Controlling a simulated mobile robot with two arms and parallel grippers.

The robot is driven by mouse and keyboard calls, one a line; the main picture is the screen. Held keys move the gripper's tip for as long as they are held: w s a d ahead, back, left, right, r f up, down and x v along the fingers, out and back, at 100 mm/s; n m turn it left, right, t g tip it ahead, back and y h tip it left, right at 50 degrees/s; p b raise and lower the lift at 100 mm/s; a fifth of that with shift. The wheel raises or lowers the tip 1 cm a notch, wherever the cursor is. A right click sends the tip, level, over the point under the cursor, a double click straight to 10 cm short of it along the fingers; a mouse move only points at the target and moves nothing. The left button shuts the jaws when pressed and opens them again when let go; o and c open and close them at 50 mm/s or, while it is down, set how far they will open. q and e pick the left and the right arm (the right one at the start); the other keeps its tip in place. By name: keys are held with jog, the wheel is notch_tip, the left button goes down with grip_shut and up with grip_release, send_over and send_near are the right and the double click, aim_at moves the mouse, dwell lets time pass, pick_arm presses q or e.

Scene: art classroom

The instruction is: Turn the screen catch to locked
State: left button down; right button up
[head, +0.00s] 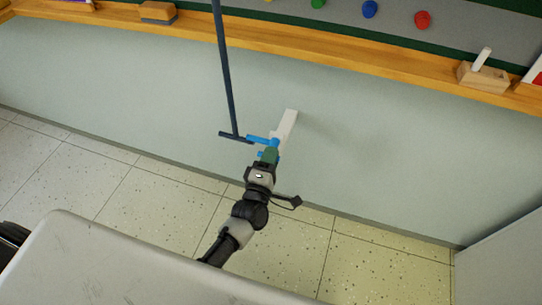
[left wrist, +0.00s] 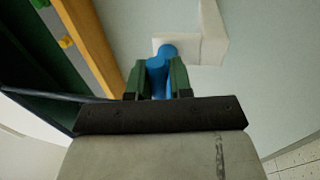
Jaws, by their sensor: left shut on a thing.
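The screen catch is a blue lever (head: 262,139) on a white bracket (head: 287,124) fixed to the pale wall. In the head view, the lever's bar points left from the bracket, toward the foot of a dark pole. My left gripper (head: 269,155) has green fingers and is at the catch, just below the bar. In the left wrist view, the fingers (left wrist: 163,78) are shut on the blue lever (left wrist: 158,73), with its round end against the white bracket (left wrist: 210,45). The fingers hide part of the lever. My right gripper is not in view.
A dark pole (head: 226,75) with a short crossbar at its foot hangs left of the catch, its foot close to the lever. A wooden ledge (head: 330,50) runs above, holding a wooden block (head: 483,77) and an eraser (head: 158,12). A grey surface (head: 110,265) fills the lower left.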

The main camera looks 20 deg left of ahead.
pick_arm(q)
jog(key=shift+r, duration=0.15)
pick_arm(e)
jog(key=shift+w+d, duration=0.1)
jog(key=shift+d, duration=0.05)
pick_arm(q)
jog(key=c, duration=1.1)
grip_release()
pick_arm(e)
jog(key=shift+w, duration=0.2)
pick_arm(q)
jog(key=shift+s+f, duration=0.2)
jog(key=shift+s, duration=0.2)
jog(key=s, duration=0.3)
jog(key=s+f, duration=0.1)
jog(key=s, duration=0.5)
jog(key=shift+s+a+f, duration=0.15)
jog(key=shift+s+f, duration=0.25)
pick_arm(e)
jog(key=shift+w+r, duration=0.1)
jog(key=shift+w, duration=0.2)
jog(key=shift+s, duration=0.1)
